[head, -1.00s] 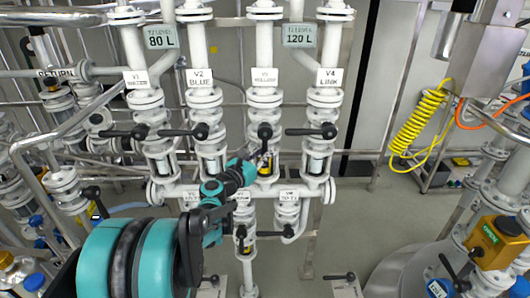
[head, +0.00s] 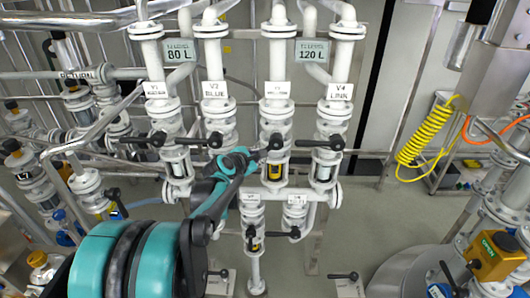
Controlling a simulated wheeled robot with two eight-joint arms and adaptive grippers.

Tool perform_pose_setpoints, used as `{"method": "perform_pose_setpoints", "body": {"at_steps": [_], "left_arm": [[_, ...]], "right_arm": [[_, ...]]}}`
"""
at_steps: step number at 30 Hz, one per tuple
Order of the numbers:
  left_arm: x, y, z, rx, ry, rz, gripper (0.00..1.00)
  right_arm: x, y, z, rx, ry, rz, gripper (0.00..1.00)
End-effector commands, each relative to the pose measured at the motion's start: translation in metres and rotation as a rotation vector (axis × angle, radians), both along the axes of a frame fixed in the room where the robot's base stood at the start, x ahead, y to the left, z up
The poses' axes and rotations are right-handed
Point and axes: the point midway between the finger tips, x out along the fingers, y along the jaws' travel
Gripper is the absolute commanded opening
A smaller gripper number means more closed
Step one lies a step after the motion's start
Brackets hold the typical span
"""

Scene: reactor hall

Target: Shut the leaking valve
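A row of white valves hangs on vertical pipes: V1 (head: 174,157), V2 (head: 219,122), V3 (head: 276,116) and V4 (head: 332,119). The black levers of V1, V2 and V4 (head: 319,144) lie sideways, roughly horizontal. The V3 lever (head: 275,142) looks foreshortened towards me. My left gripper (head: 262,154) is at the V3 lever, touching or very close to it. Its fingers are too small and overlapped to tell open from shut. The V3 sight glass (head: 275,172) shows yellow. I see no clear leak. My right gripper is out of view.
Two lower valves, with levers (head: 250,237) and (head: 288,233), hang below the cross pipe. Displays read 80 L (head: 180,52) and 120 L (head: 312,51). A yellow coiled hose (head: 424,132) hangs at right, above open floor (head: 375,215).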

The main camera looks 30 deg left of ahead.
Motion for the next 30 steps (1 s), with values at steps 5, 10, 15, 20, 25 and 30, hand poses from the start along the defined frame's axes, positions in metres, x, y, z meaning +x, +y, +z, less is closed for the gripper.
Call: {"method": "perform_pose_setpoints", "body": {"at_steps": [5,10,15,20,25,30], "left_arm": [[-0.003,0.008,0.017,0.149,0.082,0.004,0.00],[-0.005,0.012,0.027,0.284,0.165,0.002,0.00],[-0.007,0.015,0.037,0.408,0.240,0.001,0.00],[-0.007,0.016,0.044,0.505,0.298,0.000,0.00],[-0.007,0.017,0.050,0.578,0.343,0.001,0.00],[-0.008,0.017,0.053,0.623,0.371,0.001,0.00]], "right_arm": [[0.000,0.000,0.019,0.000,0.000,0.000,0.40],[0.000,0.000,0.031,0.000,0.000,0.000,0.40],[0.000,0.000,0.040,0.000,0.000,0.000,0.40],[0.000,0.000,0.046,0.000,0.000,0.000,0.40],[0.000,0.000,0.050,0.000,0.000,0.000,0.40],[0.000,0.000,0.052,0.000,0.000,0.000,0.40]]}}
